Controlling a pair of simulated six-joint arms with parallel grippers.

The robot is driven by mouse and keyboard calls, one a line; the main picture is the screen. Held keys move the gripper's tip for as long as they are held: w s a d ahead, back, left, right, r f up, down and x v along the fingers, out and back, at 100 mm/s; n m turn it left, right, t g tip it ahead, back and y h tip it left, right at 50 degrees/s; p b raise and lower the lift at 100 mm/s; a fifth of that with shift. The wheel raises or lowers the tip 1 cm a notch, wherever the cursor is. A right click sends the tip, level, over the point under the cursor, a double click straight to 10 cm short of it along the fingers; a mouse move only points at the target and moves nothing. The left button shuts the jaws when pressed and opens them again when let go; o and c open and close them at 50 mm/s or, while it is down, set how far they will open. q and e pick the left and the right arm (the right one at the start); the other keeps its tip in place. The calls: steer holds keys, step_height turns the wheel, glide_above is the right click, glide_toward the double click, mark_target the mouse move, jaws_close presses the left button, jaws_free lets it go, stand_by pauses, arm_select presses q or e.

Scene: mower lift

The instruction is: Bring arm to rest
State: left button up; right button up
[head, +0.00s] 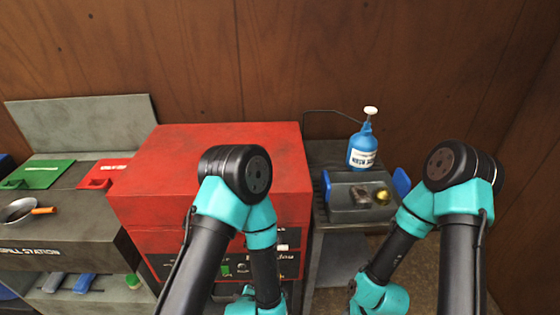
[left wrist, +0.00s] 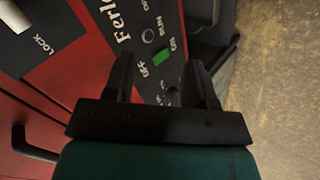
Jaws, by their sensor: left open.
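My left arm reaches in front of a red cabinet (head: 150,180) in the head view, and its gripper is hidden there behind my own arm. In the left wrist view my left gripper (left wrist: 160,82) is open, with two dark fingers apart and nothing seen between them but the panel behind. Beyond the fingers is a black control panel (left wrist: 118,22) with white lettering, OFF, ON and RUN marks and a green switch (left wrist: 161,53). My right arm is folded at the right of the head view, and its gripper is not seen.
A grey stand (head: 330,245) right of the cabinet holds a blue bottle (head: 362,152) and a grey unit (head: 345,190). A wooden wall closes the back.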

arm_select(q)
steer(key=s+a+f+m+g+h, duration=0.1)
steer(key=s+a+f+m+g, duration=0.1)
steer(key=a+m+g, duration=0.2)
steer(key=s+a+f+m+g+h, duration=0.2)
steer(key=s+a+f+m+g, duration=0.1)
steer(key=a+m, duration=0.4)
steer(key=a+g, duration=0.1)
steer(key=a, duration=0.1)
steer(key=shift+s+a+h, duration=0.3)
steer(key=shift+s+a, duration=0.05)
stand_by(0.8)
